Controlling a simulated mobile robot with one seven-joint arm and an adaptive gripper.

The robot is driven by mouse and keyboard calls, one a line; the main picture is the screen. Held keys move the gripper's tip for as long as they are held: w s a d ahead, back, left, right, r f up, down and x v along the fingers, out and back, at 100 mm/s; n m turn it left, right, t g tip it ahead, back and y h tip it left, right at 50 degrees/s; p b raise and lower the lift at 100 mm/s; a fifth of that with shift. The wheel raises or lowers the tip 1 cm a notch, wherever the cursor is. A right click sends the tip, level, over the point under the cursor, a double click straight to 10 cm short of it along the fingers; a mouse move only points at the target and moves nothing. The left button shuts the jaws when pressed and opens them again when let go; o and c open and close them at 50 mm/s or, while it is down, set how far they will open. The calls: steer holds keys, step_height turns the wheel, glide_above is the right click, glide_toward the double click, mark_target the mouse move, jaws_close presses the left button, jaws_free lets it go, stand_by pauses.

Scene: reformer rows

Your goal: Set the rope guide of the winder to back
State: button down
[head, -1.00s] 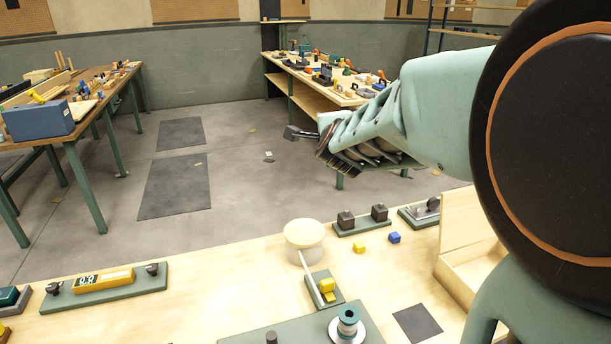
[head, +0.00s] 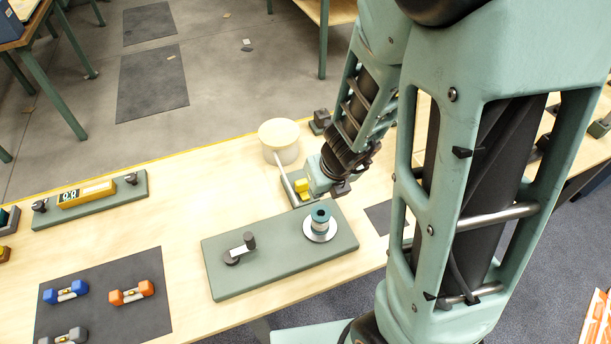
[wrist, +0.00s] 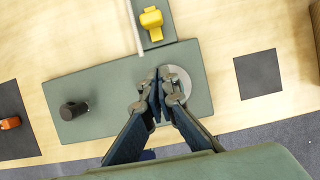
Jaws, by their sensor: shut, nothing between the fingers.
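The winder is a green base plate (head: 225,270) with a dark-knobbed crank (head: 240,250) at its left and a teal spool on a silver disc (head: 320,226) at its right. A yellow block (head: 302,186), which looks like the rope guide, sits on a small green plate behind the winder, beside a pale rope or rod. The yellow block also shows at the top of the wrist view (wrist: 151,18). My gripper (wrist: 158,94) is shut and empty above the winder plate. Its fingers hide part of the silver disc (wrist: 184,78). I cannot tell its exact height.
A cream-topped drum (head: 279,134) stands behind the yellow block, at the pale rope's far end. A dark square mat (wrist: 258,73) lies right of the winder. Dumbbell-like pieces (head: 132,291) lie on a dark mat at left. Bare bench lies left of the drum.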

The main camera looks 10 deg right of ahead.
mark_target(301, 179)
steer(key=b+x, duration=0.8)
steer(key=x, duration=0.2)
steer(key=shift+f, duration=0.2)
steer(key=w, duration=0.2)
steer(key=w+p, duration=0.1)
steer(key=shift+a+r, duration=0.25)
steer(key=shift+r, duration=0.05)
steer(key=shift+w+a, duration=0.15)
steer(key=shift+w, duration=0.35)
steer(key=shift+p, duration=0.3)
steer(key=shift+w+r, duration=0.1)
steer(key=shift+w, duration=0.25)
steer(key=w+p, duration=0.2)
steer(key=w, duration=0.1)
steer(key=shift+a, duration=0.4)
steer(key=shift+w+a+p, duration=0.15)
steer(key=shift+w+p, duration=0.15)
steer(key=shift+w, duration=0.1)
